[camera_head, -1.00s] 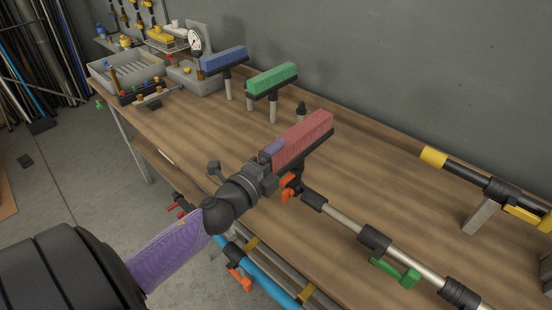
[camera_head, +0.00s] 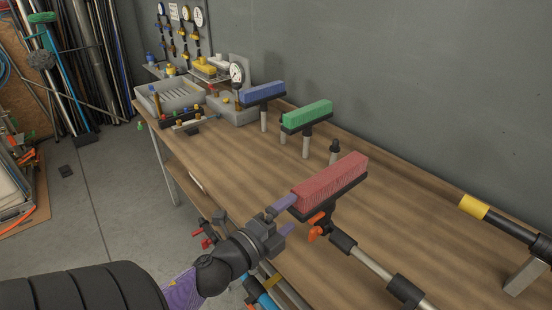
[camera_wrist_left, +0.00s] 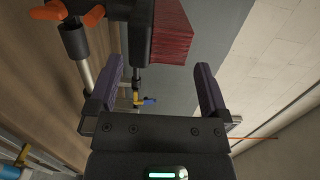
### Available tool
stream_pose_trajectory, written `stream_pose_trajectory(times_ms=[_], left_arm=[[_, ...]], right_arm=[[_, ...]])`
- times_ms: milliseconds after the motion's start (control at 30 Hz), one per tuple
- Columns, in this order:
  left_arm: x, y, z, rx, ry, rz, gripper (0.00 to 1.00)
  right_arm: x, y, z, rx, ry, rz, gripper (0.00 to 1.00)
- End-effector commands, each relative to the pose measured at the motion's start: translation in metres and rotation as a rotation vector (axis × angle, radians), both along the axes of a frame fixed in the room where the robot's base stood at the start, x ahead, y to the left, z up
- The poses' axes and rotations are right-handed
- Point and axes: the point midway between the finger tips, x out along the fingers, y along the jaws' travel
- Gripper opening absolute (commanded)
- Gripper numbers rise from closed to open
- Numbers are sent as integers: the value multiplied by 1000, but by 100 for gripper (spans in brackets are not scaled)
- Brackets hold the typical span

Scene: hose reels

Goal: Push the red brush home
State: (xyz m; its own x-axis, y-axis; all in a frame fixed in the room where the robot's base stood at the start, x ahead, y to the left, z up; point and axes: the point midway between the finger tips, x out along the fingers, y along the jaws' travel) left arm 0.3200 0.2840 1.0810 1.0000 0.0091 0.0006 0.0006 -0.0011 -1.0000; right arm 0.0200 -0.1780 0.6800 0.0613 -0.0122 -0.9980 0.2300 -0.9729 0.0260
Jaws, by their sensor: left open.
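The red brush (camera_head: 330,180) sits on a dark head at the near end of a metal pole (camera_head: 372,264), above the bench. An orange lever clamp (camera_head: 317,226) is just below it. My left gripper (camera_head: 287,215) is open and empty, with its purple fingers at the brush's near left end. I cannot tell whether a fingertip touches it. In the left wrist view the red bristles (camera_wrist_left: 172,35) and the dark head (camera_wrist_left: 139,25) show beyond my left gripper (camera_wrist_left: 157,88), with nothing between the fingers. My right gripper is out of view.
Blue (camera_head: 262,92) and green (camera_head: 306,115) brushes stand upright behind on the wooden bench (camera_head: 235,160). A short dark-topped peg (camera_head: 334,152) is near them. A grey tray (camera_head: 170,100) and a gauge (camera_head: 237,73) are at the far left. A yellow-banded pole (camera_head: 474,207) lies at right.

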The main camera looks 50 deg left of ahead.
Motion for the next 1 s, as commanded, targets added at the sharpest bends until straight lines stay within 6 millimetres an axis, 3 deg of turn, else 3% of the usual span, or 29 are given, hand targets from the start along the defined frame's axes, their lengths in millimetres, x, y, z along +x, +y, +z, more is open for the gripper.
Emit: stream_pose_trajectory(times_ms=[100,233,800,867,967,1000], left_arm=[[-21,0,-2,0,2,2,100],[-34,0,-1,0,1,1,100],[-36,1,-4,-10,8,5,100],[-36,5,-25,-62,46,30,100],[-43,14,-104,-265,200,131,100],[-52,14,-146,-371,284,186,100]], right_arm=[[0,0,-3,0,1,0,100],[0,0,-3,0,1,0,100],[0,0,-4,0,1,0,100],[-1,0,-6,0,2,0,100],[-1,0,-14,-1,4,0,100],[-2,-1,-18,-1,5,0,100]])
